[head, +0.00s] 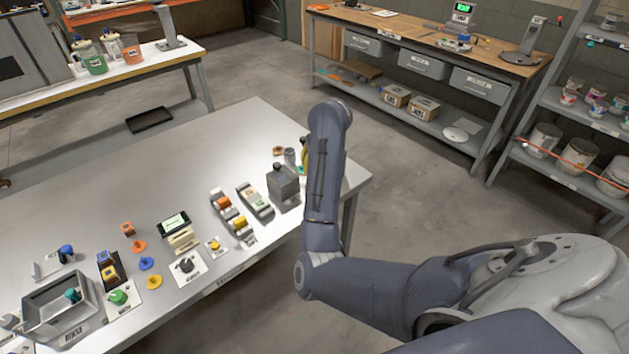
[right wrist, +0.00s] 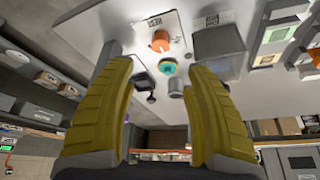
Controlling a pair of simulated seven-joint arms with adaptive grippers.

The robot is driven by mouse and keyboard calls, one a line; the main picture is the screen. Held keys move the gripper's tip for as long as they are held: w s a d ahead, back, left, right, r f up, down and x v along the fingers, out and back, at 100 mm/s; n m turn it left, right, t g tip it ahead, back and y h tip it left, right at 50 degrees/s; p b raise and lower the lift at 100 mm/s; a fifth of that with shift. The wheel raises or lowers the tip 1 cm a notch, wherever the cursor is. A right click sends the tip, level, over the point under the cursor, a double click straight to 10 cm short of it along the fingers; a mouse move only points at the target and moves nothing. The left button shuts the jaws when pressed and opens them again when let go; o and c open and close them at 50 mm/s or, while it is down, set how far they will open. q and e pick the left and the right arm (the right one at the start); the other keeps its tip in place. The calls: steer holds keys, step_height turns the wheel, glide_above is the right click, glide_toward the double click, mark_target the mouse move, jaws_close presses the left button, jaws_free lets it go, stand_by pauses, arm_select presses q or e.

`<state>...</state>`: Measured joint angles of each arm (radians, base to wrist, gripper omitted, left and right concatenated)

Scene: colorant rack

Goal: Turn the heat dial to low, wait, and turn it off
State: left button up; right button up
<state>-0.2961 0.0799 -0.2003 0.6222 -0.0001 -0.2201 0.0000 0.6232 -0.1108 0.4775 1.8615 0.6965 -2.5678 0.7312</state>
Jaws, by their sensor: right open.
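A dark round knob (head: 186,265) sits on a white labelled plate near the table's front edge. A green knob (head: 118,297) sits on another white plate to its left, beside the basin. My left gripper is not in view.
A grey box (head: 284,185) stands near the table's right end. Several colored bottles and blocks lie in racks (head: 255,200) left of it. A grey metal basin (head: 58,304) marked RINSE is at the left. The table's back middle is clear.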

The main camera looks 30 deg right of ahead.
steer(key=x, duration=1.1)
steer(key=shift+w+f, duration=0.1)
steer(key=shift+f, duration=0.3)
jaws_close()
